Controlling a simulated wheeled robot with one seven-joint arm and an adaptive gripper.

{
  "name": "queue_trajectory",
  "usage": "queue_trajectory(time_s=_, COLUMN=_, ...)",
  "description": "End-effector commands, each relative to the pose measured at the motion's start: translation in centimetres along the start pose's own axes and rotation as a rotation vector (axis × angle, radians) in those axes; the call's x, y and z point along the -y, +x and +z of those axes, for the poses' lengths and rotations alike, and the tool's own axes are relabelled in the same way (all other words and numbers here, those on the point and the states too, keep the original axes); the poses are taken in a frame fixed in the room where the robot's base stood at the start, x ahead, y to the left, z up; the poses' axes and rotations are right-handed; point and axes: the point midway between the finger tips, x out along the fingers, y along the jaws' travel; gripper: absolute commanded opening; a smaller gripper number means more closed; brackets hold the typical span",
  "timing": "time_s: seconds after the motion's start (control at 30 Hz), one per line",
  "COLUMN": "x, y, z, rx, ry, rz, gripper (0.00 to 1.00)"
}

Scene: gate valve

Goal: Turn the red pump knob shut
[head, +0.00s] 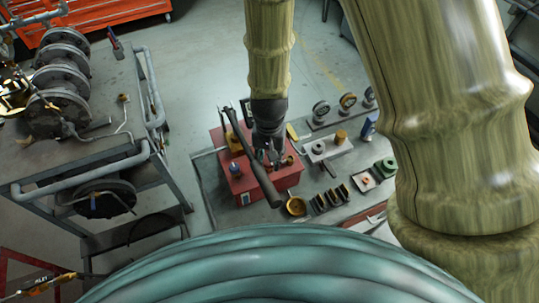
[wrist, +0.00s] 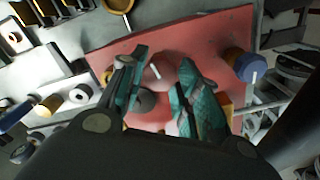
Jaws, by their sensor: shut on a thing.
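The red pump knob (wrist: 159,75) shows in the wrist view, on the top of a red box (wrist: 125,45), between the teal fingers of my gripper (wrist: 163,60). My gripper is shut on it, one finger on each side. The fingers hide parts of the knob, and I cannot tell how far it is turned. In the head view my gripper (head: 272,159) points down over the red box (head: 243,186); the knob is hidden there.
A blue knob (wrist: 241,66) with a white mark sits right of the fingers; a grey round part (wrist: 145,101) is close below. In the head view a long dark bar (head: 251,160) crosses beside my gripper. Gauges (head: 321,109) and small parts lie right of the box.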

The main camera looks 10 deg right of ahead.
Motion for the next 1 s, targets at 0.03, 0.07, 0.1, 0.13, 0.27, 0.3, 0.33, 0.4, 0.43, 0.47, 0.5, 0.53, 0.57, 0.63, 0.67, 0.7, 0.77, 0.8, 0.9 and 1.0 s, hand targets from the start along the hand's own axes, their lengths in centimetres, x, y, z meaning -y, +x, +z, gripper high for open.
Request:
queue_trajectory(time_s=0.03, x=0.04, y=-0.18, z=-0.19, rx=-0.004, ry=0.021, rz=-0.001, gripper=0.09)
queue_trajectory(time_s=0.07, x=0.04, y=-0.18, z=-0.19, rx=-0.004, ry=0.031, rz=-0.001, gripper=0.09)
queue_trajectory(time_s=0.1, x=0.04, y=-0.17, z=-0.19, rx=-0.004, ry=0.045, rz=-0.001, gripper=0.09)
queue_trajectory(time_s=0.13, x=0.04, y=-0.16, z=-0.19, rx=-0.004, ry=0.054, rz=-0.001, gripper=0.09)
queue_trajectory(time_s=0.27, x=0.04, y=-0.13, z=-0.2, rx=-0.004, ry=0.079, rz=-0.001, gripper=0.09)
queue_trajectory(time_s=0.3, x=0.05, y=-0.12, z=-0.2, rx=-0.004, ry=0.084, rz=-0.001, gripper=0.09)
queue_trajectory(time_s=0.33, x=0.04, y=-0.12, z=-0.2, rx=-0.004, ry=0.086, rz=-0.001, gripper=0.09)
queue_trajectory(time_s=0.4, x=0.05, y=-0.11, z=-0.21, rx=-0.004, ry=0.091, rz=-0.001, gripper=0.09)
queue_trajectory(time_s=0.43, x=0.05, y=-0.11, z=-0.21, rx=-0.004, ry=0.092, rz=-0.001, gripper=0.09)
queue_trajectory(time_s=0.47, x=0.05, y=-0.1, z=-0.21, rx=-0.004, ry=0.092, rz=-0.001, gripper=0.09)
queue_trajectory(time_s=0.5, x=0.05, y=-0.1, z=-0.21, rx=-0.004, ry=0.093, rz=-0.001, gripper=0.09)
queue_trajectory(time_s=0.53, x=0.05, y=-0.1, z=-0.22, rx=-0.005, ry=0.093, rz=-0.002, gripper=0.09)
queue_trajectory(time_s=0.57, x=0.05, y=-0.1, z=-0.22, rx=-0.005, ry=0.093, rz=-0.002, gripper=0.09)
queue_trajectory(time_s=0.63, x=0.05, y=-0.11, z=-0.22, rx=-0.005, ry=0.092, rz=-0.002, gripper=0.09)
queue_trajectory(time_s=0.67, x=0.05, y=-0.11, z=-0.22, rx=-0.005, ry=0.092, rz=-0.002, gripper=0.09)
queue_trajectory(time_s=0.7, x=0.05, y=-0.11, z=-0.22, rx=-0.005, ry=0.092, rz=-0.002, gripper=0.09)
queue_trajectory(time_s=0.77, x=0.05, y=-0.11, z=-0.23, rx=-0.005, ry=0.092, rz=-0.002, gripper=0.34)
queue_trajectory(time_s=0.8, x=0.06, y=-0.11, z=-0.23, rx=-0.005, ry=0.092, rz=-0.002, gripper=0.42)
queue_trajectory(time_s=0.9, x=0.05, y=-0.09, z=-0.17, rx=-0.004, ry=0.092, rz=-0.001, gripper=0.54)
queue_trajectory(time_s=1.0, x=0.04, y=-0.06, z=-0.12, rx=-0.003, ry=0.091, rz=-0.001, gripper=0.54)
